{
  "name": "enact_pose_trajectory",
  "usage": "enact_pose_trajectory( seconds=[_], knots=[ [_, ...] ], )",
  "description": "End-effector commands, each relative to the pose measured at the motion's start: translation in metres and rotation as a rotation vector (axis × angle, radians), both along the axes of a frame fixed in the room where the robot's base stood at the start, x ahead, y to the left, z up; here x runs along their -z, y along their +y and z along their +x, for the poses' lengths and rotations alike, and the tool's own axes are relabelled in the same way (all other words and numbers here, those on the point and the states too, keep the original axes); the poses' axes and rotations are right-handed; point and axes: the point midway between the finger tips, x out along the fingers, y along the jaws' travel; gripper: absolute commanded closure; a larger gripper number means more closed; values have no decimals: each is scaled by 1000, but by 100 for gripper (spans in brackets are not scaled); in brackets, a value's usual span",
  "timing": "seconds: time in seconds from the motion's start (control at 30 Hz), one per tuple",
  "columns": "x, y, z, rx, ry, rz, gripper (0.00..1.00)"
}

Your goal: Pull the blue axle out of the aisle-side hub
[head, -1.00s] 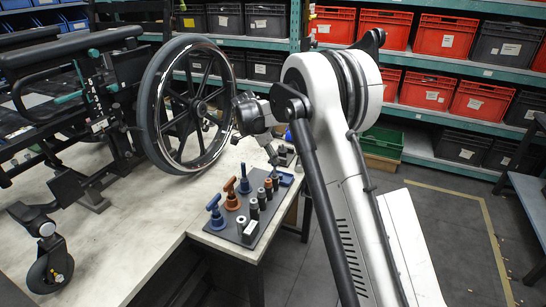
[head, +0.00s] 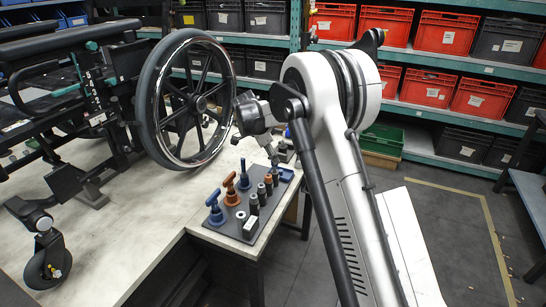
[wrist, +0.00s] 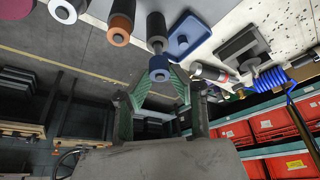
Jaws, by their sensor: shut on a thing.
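In the wrist view, my gripper (wrist: 161,82) is closed around a small piece with a blue end (wrist: 160,66). I take this for the blue axle. The piece lines up with a dark post that has a silver ring (wrist: 157,28); whether they touch is unclear. In the head view my arm hides most of the gripper, which is low near the far end of the tool board. The near wheel's hub (head: 198,103) is in plain view, away from my gripper.
The dark board (head: 231,227) also holds an orange T-handled piece (head: 230,190), several dark posts (head: 254,203) and a blue tray (wrist: 190,38). The wheelchair wheel (head: 147,113) stands close to my arm's left. Shelves with red bins (head: 384,29) line the back.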

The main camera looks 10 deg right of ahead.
Motion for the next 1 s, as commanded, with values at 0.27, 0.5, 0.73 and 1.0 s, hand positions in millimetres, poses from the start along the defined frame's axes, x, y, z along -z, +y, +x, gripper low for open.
enact_pose_trajectory(
  seconds=[0.27, 0.5, 0.73, 1.0],
  knots=[
    [7, 0, 0, 0, 0, 0, 100],
    [12, 0, 0, 0, 0, 0, 100],
    [17, 0, 0, 0, 0, 0, 100],
    [22, 0, 0, 0, 0, 0, 100]
  ],
)
